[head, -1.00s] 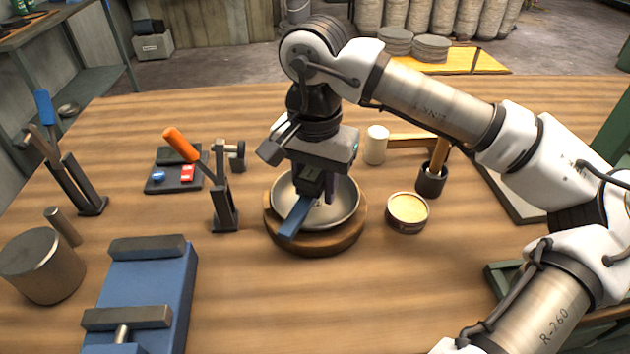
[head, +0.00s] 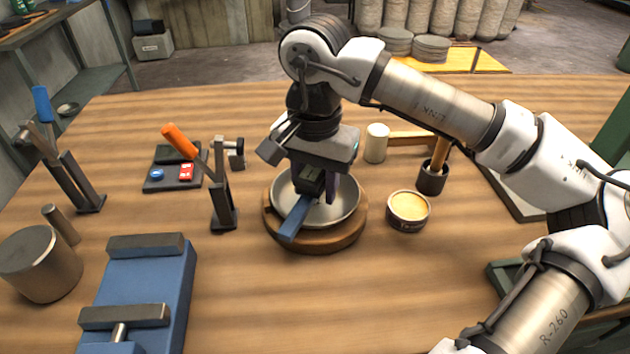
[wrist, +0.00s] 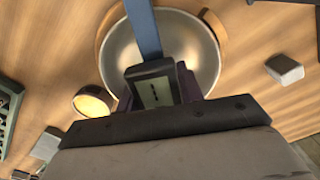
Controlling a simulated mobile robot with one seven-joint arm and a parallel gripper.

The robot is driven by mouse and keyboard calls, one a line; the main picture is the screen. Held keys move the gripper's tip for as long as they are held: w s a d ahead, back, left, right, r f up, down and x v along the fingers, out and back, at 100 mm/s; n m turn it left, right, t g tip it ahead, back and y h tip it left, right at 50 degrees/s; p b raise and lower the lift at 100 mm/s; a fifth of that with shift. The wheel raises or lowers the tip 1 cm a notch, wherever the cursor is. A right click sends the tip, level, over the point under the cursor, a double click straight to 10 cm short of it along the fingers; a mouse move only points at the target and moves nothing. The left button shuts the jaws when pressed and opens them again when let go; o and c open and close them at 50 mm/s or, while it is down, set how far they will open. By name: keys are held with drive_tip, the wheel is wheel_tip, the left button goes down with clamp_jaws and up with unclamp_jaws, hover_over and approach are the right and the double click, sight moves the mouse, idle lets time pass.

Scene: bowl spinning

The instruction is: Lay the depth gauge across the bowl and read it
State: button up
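The metal bowl (head: 345,208) sits on a round wooden base in the middle of the bench. The depth gauge (head: 297,215) has a blue beam lying over the bowl, with one end past the near rim. Its dark head with a small display (wrist: 155,92) is under my gripper (head: 316,190). The display shows dark marks too small to read. My gripper is open around the gauge's head, with purple fingers on either side in the wrist view. The far part of the beam is hidden in the head view.
Two toggle clamps, with blue (head: 42,104) and orange (head: 181,142) handles, stand to the left. A blue vise (head: 150,285) and metal cylinder (head: 41,264) are at front left. A tin (head: 408,209) and mallet (head: 377,143) are to the right. The front middle of the bench is clear.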

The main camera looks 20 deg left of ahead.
drive_tip(key=o, duration=0.4)
drive_tip(key=shift+o, duration=0.2)
wheel_tip(320, 180, up, 14)
drive_tip(key=shift+s+f, duration=0.1)
idle(0.4)
